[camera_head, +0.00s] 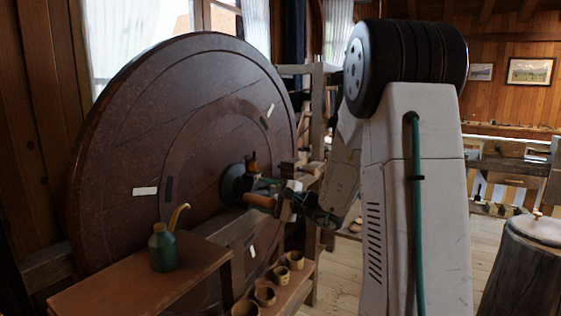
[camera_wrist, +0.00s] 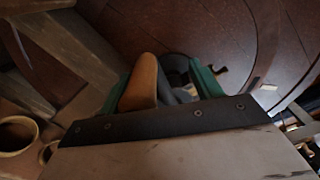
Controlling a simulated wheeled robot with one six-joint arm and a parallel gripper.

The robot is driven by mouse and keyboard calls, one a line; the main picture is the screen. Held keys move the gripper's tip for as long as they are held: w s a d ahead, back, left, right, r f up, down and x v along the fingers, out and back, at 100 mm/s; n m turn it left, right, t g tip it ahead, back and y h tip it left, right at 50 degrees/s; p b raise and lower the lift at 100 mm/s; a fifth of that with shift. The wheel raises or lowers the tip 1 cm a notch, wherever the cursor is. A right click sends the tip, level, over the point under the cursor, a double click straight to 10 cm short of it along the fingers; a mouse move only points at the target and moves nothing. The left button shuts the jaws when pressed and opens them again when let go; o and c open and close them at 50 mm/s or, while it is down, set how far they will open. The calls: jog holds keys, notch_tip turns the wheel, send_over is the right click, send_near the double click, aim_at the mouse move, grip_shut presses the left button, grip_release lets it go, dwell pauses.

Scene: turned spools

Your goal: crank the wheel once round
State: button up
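The big dark red-brown wheel (camera_head: 130,140) stands upright at the left in the head view, and part of its face fills the top of the wrist view (camera_wrist: 210,30). Its dark hub (camera_head: 233,184) has a crank with a tan wooden handle (camera_head: 260,201). My gripper (camera_head: 272,192) is at the handle, in front of the hub. In the wrist view the handle (camera_wrist: 141,84) lies between the green fingers of my gripper (camera_wrist: 165,85), close to the left finger. A gap shows between the handle and the right finger, so the gripper looks open around it.
A green oil can (camera_head: 163,248) stands on a wooden shelf (camera_head: 120,285) in front of the wheel. Several small wooden cups (camera_head: 265,296) stand on a lower board. A stump (camera_head: 525,270) is at the right. Wooden framing (camera_wrist: 60,45) lies left in the wrist view.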

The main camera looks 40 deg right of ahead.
jog(key=w+d+r+m, duration=0.3)
jog(key=d+r+m, duration=0.5)
jog(key=m, duration=0.1)
jog(key=shift+d+r, duration=0.25)
jog(key=shift+r, duration=0.1)
dwell(0.9)
jog(key=v, duration=1.1)
jog(key=shift+f, duration=0.1)
